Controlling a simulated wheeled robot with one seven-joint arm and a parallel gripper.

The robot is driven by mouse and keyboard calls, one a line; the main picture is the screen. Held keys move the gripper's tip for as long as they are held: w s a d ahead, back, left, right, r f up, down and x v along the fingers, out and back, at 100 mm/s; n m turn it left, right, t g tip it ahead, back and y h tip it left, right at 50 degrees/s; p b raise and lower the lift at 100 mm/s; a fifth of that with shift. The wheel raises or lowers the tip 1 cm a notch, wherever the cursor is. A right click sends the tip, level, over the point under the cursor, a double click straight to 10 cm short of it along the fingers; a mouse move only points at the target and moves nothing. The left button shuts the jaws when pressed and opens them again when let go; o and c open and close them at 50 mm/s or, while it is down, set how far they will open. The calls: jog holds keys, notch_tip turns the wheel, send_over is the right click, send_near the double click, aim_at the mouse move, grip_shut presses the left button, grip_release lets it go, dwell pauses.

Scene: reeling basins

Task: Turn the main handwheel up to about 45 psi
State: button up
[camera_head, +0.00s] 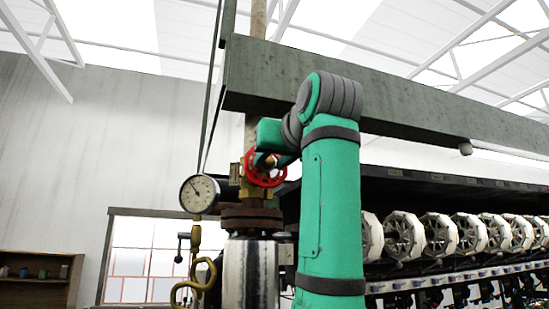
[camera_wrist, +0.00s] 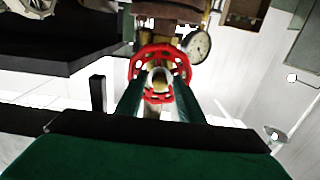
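The red handwheel (camera_head: 264,168) is on the brass valve, above a flange and a shiny metal cylinder (camera_head: 251,270). A round white pressure gauge (camera_head: 199,194) is just left of it, its needle pointing to the upper left; its numbers are too small to read. In the wrist view the handwheel (camera_wrist: 184,64) faces me, with the gauge (camera_wrist: 197,46) at its upper right. My gripper (camera_wrist: 160,80) reaches the wheel, its two green fingers apart on either side of the hub. I cannot tell whether they touch it. In the head view my arm partly covers the wheel.
A long grey beam (camera_head: 400,125) runs above the wheel. A row of white reels (camera_head: 440,236) on a dark machine stands to the right. A bent brass pipe (camera_head: 195,285) hangs below the gauge. A wooden shelf (camera_head: 40,290) is at the lower left.

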jog(key=c, duration=0.9)
jog(key=shift+o, duration=0.2)
jog(key=n, duration=0.3)
jog(key=shift+d, duration=0.1)
jog(key=n, duration=1.3)
jog(key=shift+w, duration=0.1)
jog(key=o, duration=0.9)
jog(key=shift+c, duration=0.2)
